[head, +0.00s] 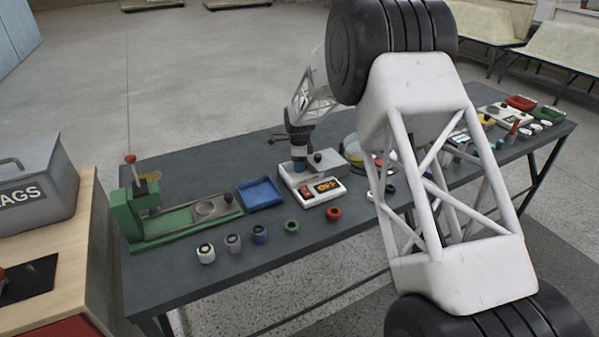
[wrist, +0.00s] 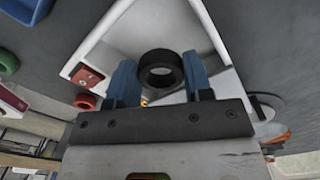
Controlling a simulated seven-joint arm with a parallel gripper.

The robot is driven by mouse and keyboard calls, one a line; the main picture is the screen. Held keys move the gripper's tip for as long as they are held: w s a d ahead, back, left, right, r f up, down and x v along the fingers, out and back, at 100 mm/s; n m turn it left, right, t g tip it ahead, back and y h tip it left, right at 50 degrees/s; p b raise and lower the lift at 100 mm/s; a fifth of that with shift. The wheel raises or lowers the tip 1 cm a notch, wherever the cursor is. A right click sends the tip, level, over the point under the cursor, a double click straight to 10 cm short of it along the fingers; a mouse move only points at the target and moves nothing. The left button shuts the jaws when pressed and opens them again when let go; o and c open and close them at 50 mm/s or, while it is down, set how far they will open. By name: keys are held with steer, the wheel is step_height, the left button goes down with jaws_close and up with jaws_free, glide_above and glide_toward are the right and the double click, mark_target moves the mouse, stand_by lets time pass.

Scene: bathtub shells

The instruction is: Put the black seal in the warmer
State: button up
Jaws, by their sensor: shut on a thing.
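The black seal (wrist: 161,70) is a thick dark ring in the wrist view. My gripper (wrist: 161,82) is shut on it, one blue finger on each side. In the head view my gripper (head: 299,166) points down over the warmer (head: 329,195), a pale box with a red switch and an orange display on its front. The warmer's pale casing (wrist: 205,20) also shows behind the seal in the wrist view. The seal is hard to make out in the head view. I cannot tell whether it touches the warmer.
A blue tray (head: 262,195) and a green press (head: 150,222) stand left of the warmer. White, blue, green (head: 291,227) and red (head: 333,214) rings line the front of the dark table (head: 225,283). More items stand to the right, partly hidden by my arm.

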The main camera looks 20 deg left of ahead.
mark_target(300, 177)
steer(key=shift+f, duration=1.85)
steer(key=shift+f, duration=0.15)
steer(key=o, duration=0.6)
step_height(300, 177, up, 12)
steer(key=shift+r, duration=0.15)
stand_by(0.3)
